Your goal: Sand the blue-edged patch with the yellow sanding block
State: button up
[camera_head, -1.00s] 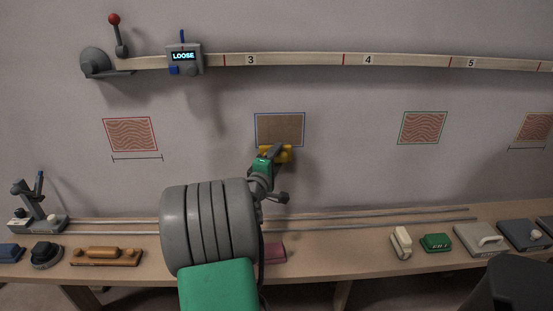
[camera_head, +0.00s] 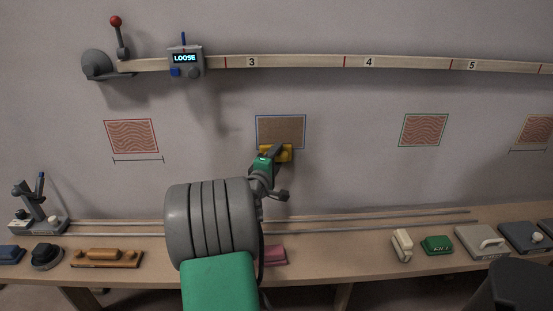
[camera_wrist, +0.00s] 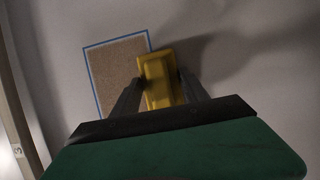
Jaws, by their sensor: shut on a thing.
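The blue-edged patch (camera_head: 281,129) is on the grey wall in the middle of the head view. Its inside is plain brown, without the wavy lines of the other patches. It also shows in the wrist view (camera_wrist: 116,66), left of the block. The yellow sanding block (camera_head: 283,154) is at the patch's lower edge in the head view. In the wrist view the yellow block (camera_wrist: 158,78) lies between my two dark fingers. My gripper (camera_wrist: 157,86) is shut on the block. Whether the block touches the wall I cannot tell.
Red-edged (camera_head: 131,136) and green-edged (camera_head: 424,130) wavy patches flank it on the wall. A wooden rail (camera_head: 300,62) with numbers runs above, with a box reading LOOSE (camera_head: 186,60). The bench (camera_head: 345,262) below holds a pink block (camera_head: 275,255), a green block (camera_head: 437,245) and several other tools.

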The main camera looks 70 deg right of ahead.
jog(key=shift+r, duration=0.1)
jog(key=r+p, duration=0.5)
jog(key=r, duration=0.1)
jog(key=r+p, duration=0.5)
jog(key=r, duration=0.2)
jog(key=shift+w+d+r, duration=0.1)
jog(key=shift+d, duration=0.1)
jog(key=f+b, duration=0.5)
jog(key=f, duration=0.2)
jog(key=f+b, duration=0.5)
jog(key=f, duration=0.1)
jog(key=shift+a+f, duration=0.2)
jog(key=shift+f, duration=0.15)
jog(key=shift+d+r+p, duration=0.15)
jog(key=shift+r+p, duration=4.85)
jog(key=shift+r, duration=1.8)
jog(key=shift+f+b, duration=5.25)
jog(key=shift+f, duration=1.45)
jog(key=o, duration=0.7)
jog(key=shift+r, duration=0.1)
jog(key=c, duration=0.8)
